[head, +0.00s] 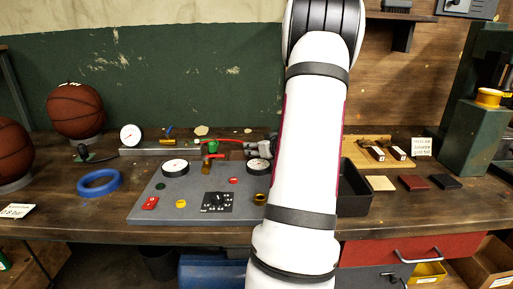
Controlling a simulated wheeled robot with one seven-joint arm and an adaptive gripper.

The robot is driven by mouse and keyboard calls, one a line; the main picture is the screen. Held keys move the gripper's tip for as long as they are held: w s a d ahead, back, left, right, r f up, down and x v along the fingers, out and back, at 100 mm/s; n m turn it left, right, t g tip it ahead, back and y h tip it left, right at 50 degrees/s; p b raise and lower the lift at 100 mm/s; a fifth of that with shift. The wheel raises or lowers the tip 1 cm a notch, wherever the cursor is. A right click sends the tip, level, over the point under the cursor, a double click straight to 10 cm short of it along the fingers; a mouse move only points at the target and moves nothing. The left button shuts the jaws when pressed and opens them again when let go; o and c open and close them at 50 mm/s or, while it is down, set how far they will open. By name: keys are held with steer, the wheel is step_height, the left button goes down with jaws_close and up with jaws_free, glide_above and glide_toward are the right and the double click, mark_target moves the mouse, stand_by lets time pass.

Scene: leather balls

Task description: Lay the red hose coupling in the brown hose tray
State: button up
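My white arm fills the middle of the head view. Grey metal parts that look like my gripper (261,145) show at its left edge, behind the grey work mat; the fingertips are too small and covered to read. A thin red hose (228,141) runs from a green fitting (207,146) toward these grey parts. A small red and brass fitting (208,162) stands just in front of the green one. I cannot tell which red piece is the hose coupling. I cannot make out a brown hose tray for certain; my arm hides part of the bench.
The grey mat (145,213) holds gauges (174,168), a black plate (218,202) and small red and yellow pieces. A blue ring (99,183) and basketballs (75,109) are at left. A black bin (355,204), wooden board (375,142) and leather swatches (413,183) are right of my arm.

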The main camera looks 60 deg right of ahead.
steer(key=shift+r, duration=0.15)
steer(key=p+v, duration=0.2)
steer(key=v, duration=1)
steer(key=shift+r+p, duration=0.1)
steer(key=shift+p, duration=0.25)
steer(key=w+a+r+n+g, duration=0.1)
steer(key=w+a+r+g, duration=0.2)
steer(key=w+a+r, duration=0.4)
steer(key=w+a+r+g, duration=0.1)
steer(key=w+a+g, duration=0.1)
steer(key=a, duration=1.2)
steer(key=s+a+n+g+y, duration=0.1)
steer(key=s+a+n+y, duration=0.1)
steer(key=s+a, duration=0.3)
steer(key=s+a+f+n+g+y, duration=0.1)
steer(key=s+a, duration=0.4)
steer(key=a, duration=0.8)
steer(key=s+a+n+g+y, duration=0.2)
steer(key=s+a+y, duration=0.2)
steer(key=a, duration=0.5)
steer(key=shift+s+a+f+n+g, duration=0.3)
steer(key=shift+s+a, duration=0.1)
steer(key=shift+s, duration=0.55)
steer(key=shift+r, duration=0.1)
